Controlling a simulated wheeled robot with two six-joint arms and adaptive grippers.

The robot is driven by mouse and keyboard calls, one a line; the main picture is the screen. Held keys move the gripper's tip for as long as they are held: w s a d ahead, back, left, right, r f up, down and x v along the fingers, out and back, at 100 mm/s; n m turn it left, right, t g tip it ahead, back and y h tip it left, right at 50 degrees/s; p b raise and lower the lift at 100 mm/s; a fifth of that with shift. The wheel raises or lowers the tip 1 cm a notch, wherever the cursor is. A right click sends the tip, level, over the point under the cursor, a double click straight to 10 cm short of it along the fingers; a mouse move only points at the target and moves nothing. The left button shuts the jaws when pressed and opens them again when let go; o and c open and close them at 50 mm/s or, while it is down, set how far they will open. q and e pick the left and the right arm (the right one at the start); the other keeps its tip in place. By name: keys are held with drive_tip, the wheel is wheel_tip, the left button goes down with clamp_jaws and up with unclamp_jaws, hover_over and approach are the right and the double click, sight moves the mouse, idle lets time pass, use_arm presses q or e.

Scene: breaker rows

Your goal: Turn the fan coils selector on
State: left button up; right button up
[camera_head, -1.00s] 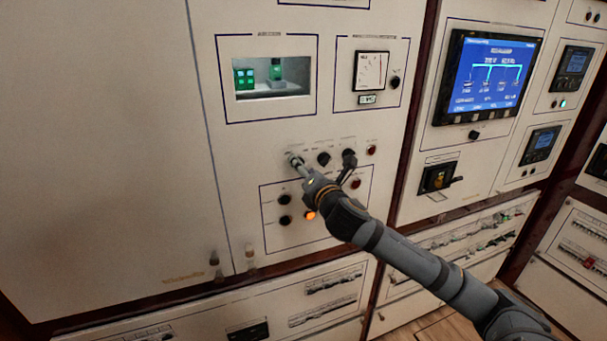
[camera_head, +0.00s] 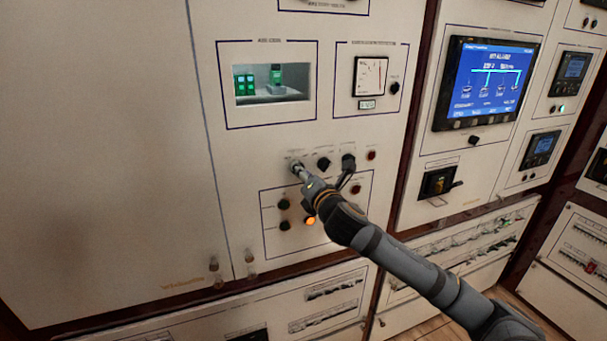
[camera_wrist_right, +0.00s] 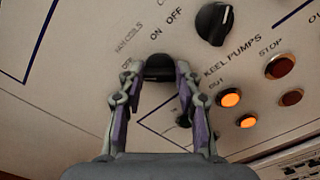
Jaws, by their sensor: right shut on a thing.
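The fan coils selector (camera_wrist_right: 159,66) is a black knob on the cream panel, with a blurred label and OFF and ON printed around it in the right wrist view. My right gripper (camera_wrist_right: 158,78) has its two fingers on either side of this knob, shut on it. In the head view the right gripper (camera_head: 299,170) reaches the left end of the selector row, and its tip mostly covers the knob. The direction the knob points is hard to tell. My left gripper is not in view.
A second black selector (camera_wrist_right: 214,23) sits to the right, and another black selector (camera_head: 348,162) lies further along the row. Below are the keel pump buttons, including a lit orange one (camera_wrist_right: 228,98). A gauge (camera_head: 371,76) and a blue screen (camera_head: 485,82) are higher up.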

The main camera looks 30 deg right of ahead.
drive_tip(key=shift+m, duration=0.3)
drive_tip(key=m, duration=0.5)
drive_tip(key=m+b, duration=0.1)
drive_tip(key=m, duration=1.1)
drive_tip(key=shift+f+b, duration=0.3)
drive_tip(key=shift+f, duration=0.05)
drive_tip(key=o, duration=1.1)
drive_tip(key=shift+o, duration=0.2)
